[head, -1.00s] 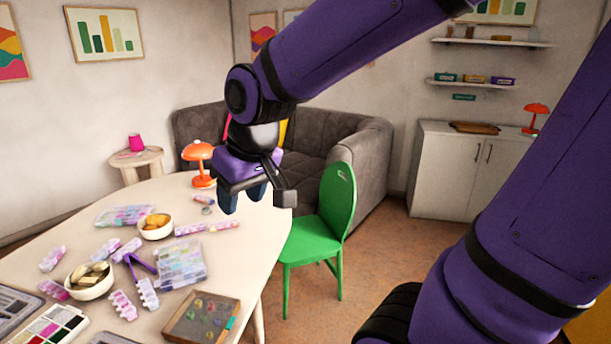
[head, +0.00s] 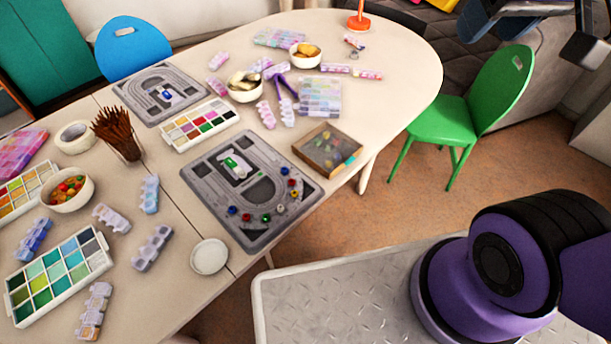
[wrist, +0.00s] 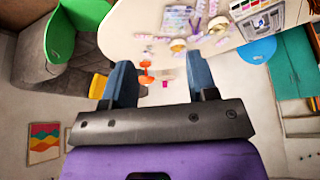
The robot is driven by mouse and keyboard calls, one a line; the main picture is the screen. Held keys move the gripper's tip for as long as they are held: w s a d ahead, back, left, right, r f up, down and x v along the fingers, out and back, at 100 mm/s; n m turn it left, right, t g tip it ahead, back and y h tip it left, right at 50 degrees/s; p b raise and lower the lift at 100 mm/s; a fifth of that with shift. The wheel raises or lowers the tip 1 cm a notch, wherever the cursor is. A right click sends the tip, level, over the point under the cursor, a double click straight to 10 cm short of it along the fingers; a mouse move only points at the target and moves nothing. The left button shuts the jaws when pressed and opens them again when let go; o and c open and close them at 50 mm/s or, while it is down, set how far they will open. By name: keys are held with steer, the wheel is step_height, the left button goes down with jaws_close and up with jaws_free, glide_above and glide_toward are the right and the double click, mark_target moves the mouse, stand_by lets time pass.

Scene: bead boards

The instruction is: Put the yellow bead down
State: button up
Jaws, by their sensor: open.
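My gripper shows in the wrist view (wrist: 162,82), with its two blue fingers wide apart and nothing between them. Part of it also shows at the top right edge of the head view (head: 535,18), high and far from the boards. The near grey bead board (head: 215,185) lies on the table in the head view. Several small round beads in blue, red, green and pale colours sit along its right and lower side. One of them looks yellowish (head: 294,195), but it is too small to be sure it is the yellow bead.
A shallow wooden box (head: 328,150) with small coloured pieces stands right of the near board. A second grey board (head: 128,92), bead trays, bowls and a cup of brown sticks (head: 118,135) crowd the table (head: 400,95). A green chair (head: 485,95) stands at its right.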

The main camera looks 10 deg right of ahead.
steer(key=w+a+f+g, duration=0.1)
steer(key=w+a+f, duration=0.4)
steer(key=w, duration=0.5)
steer(key=n+g, duration=0.3)
steer(key=g, duration=0.1)
glide_above(294, 191)
step_height(294, 191, down, 37)
steer(key=shift+s+d+f, duration=0.1)
steer(key=shift+s+f, duration=0.05)
steer(key=shift+f, duration=0.85)
steer(key=shift+s+d+f, duration=0.1)
steer(key=shift+d+f, duration=0.05)
steer(key=shift+f, duration=0.85)
steer(key=shift+s+d+f, duration=0.1)
steer(key=shift+s+f, duration=0.05)
steer(key=shift+f, duration=0.85)
steer(key=shift+w+a+f, duration=0.15)
steer(key=shift+f, duration=1.1)
steer(key=shift+w+a+f, duration=0.1)
steer(key=shift+a+f, duration=0.05)
steer(key=shift+f, duration=1.1)
steer(key=shift+c, duration=0.2)
jaws_close()
